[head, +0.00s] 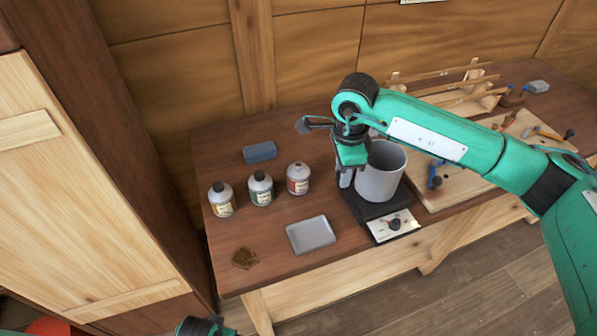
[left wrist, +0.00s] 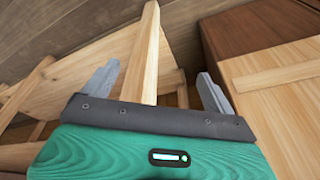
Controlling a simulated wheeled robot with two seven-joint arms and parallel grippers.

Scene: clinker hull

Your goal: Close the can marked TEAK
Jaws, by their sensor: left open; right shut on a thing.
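Three small cans stand in a row on the bench, with yellow (head: 222,200), green (head: 261,189) and red (head: 298,179) labels. Their lettering is too small to read, so I cannot tell which is TEAK. The yellow and green ones wear dark caps; the red one shows a pale top without a dark cap. My right gripper (head: 346,179) points down at the left side of a grey pot (head: 381,172), right of the cans. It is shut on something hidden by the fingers. My left gripper (left wrist: 158,88) is open and empty, away from the cans.
The pot stands on a black device with a dial (head: 393,225). A grey tray (head: 311,234), a blue-grey block (head: 260,152) and a brown patch (head: 245,258) lie around the cans. A board with tools (head: 450,185) is at right. Bench between cans and tray is clear.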

